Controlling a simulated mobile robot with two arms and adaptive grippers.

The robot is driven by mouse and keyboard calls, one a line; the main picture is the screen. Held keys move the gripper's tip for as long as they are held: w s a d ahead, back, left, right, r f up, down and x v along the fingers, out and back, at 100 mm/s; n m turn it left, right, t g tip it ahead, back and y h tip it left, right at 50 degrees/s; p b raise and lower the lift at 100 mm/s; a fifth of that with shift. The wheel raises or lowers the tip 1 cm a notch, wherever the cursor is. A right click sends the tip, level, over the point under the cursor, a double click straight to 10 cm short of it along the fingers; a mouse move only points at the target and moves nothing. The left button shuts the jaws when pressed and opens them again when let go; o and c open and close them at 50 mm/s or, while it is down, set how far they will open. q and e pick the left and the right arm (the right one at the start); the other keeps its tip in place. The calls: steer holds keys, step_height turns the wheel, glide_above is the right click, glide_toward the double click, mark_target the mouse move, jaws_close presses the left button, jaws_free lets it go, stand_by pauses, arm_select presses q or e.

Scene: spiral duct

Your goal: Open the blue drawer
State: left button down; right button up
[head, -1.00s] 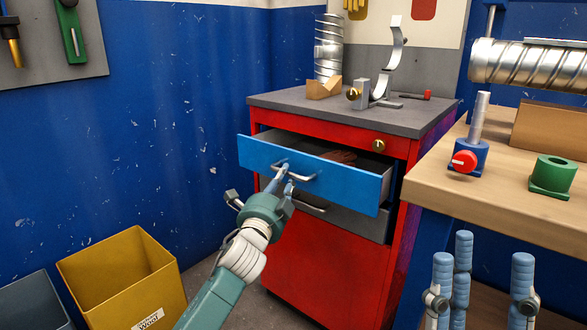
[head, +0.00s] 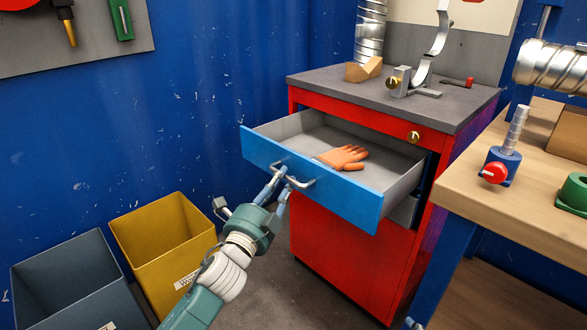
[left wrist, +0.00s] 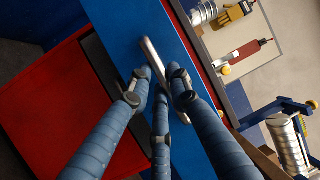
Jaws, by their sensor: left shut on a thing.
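The blue drawer (head: 345,196) is pulled well out of the red cabinet (head: 335,250), and its grey inside shows. An orange glove (head: 343,157) lies in it. My left gripper (head: 278,182) is shut on the drawer's metal handle (head: 293,178) at the front panel. In the left wrist view the blue-grey fingers (left wrist: 162,95) close around the handle (left wrist: 155,62) against the blue front. My right gripper is not in view.
A yellow bin (head: 165,245) and a grey bin (head: 70,285) stand on the floor at the left. A wooden workbench (head: 490,190) stands close on the right. Metal parts stand on the cabinet's grey top (head: 330,80).

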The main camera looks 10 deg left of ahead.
arm_select(q)
steer(key=s+a, duration=0.1)
steer(key=s, duration=0.1)
steer(key=s+a+p, duration=0.1)
steer(key=s+a, duration=0.1)
steer(key=shift+s+a, duration=0.15)
steer(key=shift+s, duration=0.15)
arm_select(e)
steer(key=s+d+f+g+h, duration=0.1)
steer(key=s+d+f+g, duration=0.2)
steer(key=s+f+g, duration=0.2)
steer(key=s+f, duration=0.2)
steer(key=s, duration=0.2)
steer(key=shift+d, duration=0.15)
arm_select(q)
steer(key=shift+f, duration=0.1)
steer(key=c, duration=1.6)
jaws_free()
steer(key=v, duration=1.2)
